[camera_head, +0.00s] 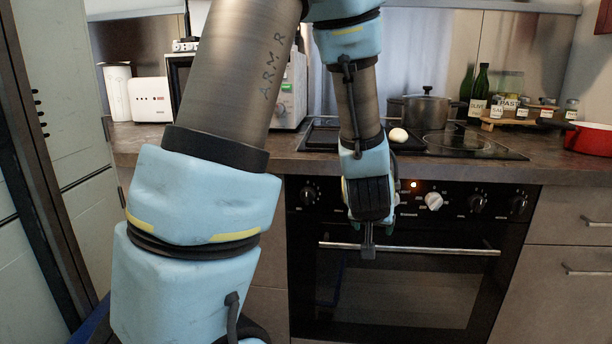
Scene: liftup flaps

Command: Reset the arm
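My arm fills the left and middle of the head view, with one thick link in front and a forearm reaching down toward the oven. My gripper (368,243) hangs at the end of the forearm, pointing down in front of the oven door (420,285), near the left part of its handle bar (450,251). From this view I cannot tell whether the gripper touches the handle. Its fingers are small and seen nearly edge-on, so their opening is unclear. No object is visible in it.
The counter above the oven holds a cooktop (455,143), a pot (425,108), a white egg-like object (398,135), bottles (479,90), jars and a red pot (590,138). A white toaster (151,99) stands at left. A tall cabinet (55,90) edges the left side.

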